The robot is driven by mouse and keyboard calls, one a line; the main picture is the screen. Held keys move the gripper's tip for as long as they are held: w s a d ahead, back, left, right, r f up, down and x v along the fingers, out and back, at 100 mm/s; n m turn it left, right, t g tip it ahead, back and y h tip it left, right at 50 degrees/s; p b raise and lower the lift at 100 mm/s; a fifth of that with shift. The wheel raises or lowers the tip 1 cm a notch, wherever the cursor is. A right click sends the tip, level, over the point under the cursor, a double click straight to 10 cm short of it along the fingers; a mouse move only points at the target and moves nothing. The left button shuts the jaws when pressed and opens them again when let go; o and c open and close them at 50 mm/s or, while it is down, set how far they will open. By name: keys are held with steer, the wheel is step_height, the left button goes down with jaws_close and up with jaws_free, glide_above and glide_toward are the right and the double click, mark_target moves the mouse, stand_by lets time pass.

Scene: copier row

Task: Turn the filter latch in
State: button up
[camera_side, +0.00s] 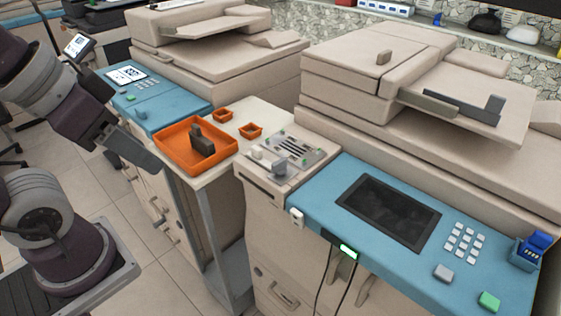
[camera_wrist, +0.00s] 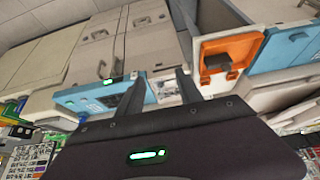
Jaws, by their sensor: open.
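A small grey panel with dark slots (camera_side: 300,150) sits between the light work surface and the right copier's blue console. A grey knob-like piece (camera_side: 279,169) stands at the panel's front edge, with a paler piece beside it. One of these may be the filter latch; I cannot tell which. My gripper (camera_side: 150,160) is left of the orange tray in the side view, well away from the panel. In the wrist view my gripper (camera_wrist: 157,88) is open and empty, its two dark fingers apart. Part of the grey panel (camera_wrist: 166,88) shows between them, farther off.
An orange tray (camera_side: 229,151) holding a dark grey block (camera_side: 203,142) lies on the light work surface (camera_side: 272,116). Two small orange trays (camera_side: 251,130) stand behind it. The right copier's blue console (camera_side: 318,199) has a dark screen. The left copier's blue console (camera_side: 170,110) is behind the tray.

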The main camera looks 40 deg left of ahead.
steer(key=o, duration=0.3)
steer(key=shift+o, duration=0.8)
steer(key=w+d+r+n+g+h, duration=0.1)
steer(key=w+n+g, duration=0.1)
steer(key=w+n, duration=0.3)
steer(key=w, duration=0.4)
steer(key=shift+w+r+n+g, duration=0.2)
steer(key=shift+n+g, duration=0.1)
steer(key=shift+n, duration=0.1)
steer(key=n+g+h, duration=0.3)
steer(key=n, duration=0.8)
glide_toward(280, 160)
steer(key=f, duration=0.1)
steer(key=shift+h, duration=0.3)
steer(key=x, duration=0.7)
steer(key=shift+d+f, duration=0.1)
steer(key=shift+f, duration=0.3)
